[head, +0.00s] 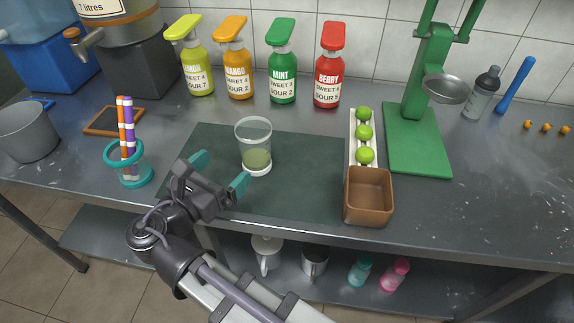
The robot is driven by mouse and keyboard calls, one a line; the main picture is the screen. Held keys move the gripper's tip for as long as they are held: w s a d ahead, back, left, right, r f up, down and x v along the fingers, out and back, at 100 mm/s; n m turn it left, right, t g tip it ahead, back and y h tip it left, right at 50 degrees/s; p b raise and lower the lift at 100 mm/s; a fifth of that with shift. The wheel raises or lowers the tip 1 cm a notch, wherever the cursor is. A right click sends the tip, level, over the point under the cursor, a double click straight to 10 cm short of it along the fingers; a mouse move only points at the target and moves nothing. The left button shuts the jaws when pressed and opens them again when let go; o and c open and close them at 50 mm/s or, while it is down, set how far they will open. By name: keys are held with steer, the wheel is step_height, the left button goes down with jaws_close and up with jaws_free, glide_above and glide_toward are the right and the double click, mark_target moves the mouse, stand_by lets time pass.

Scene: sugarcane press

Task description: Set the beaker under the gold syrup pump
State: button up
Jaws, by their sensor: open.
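The clear beaker (254,140) stands upright on the dark mat with some green liquid in its lower part and a pale base. The gold syrup pump (236,72), labelled MANGO, stands at the back between the yellow-green LEMON-side bottle and the green MINT bottle. My gripper (219,173) is open and empty over the mat, its teal fingertips spread. It is just left of the beaker and nearer the front; its right fingertip is close to the beaker's base. I cannot tell whether they touch.
A yellow-green pump (195,70), a green pump (283,75) and a red pump (329,75) flank the gold one. A brown box (368,208) and a tray of limes (353,155) stand right. A teal stand (135,175) with striped sticks is left. The counter before the pumps is clear.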

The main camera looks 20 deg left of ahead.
mark_target(263, 128)
steer(key=shift+d+r, duration=0.1)
steer(key=shift+r, duration=0.05)
steer(key=shift+w, duration=0.25)
steer(key=w, duration=0.3)
steer(key=w+d, duration=0.1)
steer(key=w, duration=0.6)
steer(key=shift+d+r+p, duration=0.1)
steer(key=shift+d+p, duration=0.15)
steer(key=shift+p, duration=0.1)
steer(key=shift+c, duration=0.5)
steer(key=c, duration=0.9)
steer(key=shift+r, duration=0.2)
steer(key=shift+c, duration=0.2)
step_height(263, 128, up, 10)
steer(key=p, duration=1)
steer(key=shift+f, duration=0.15)
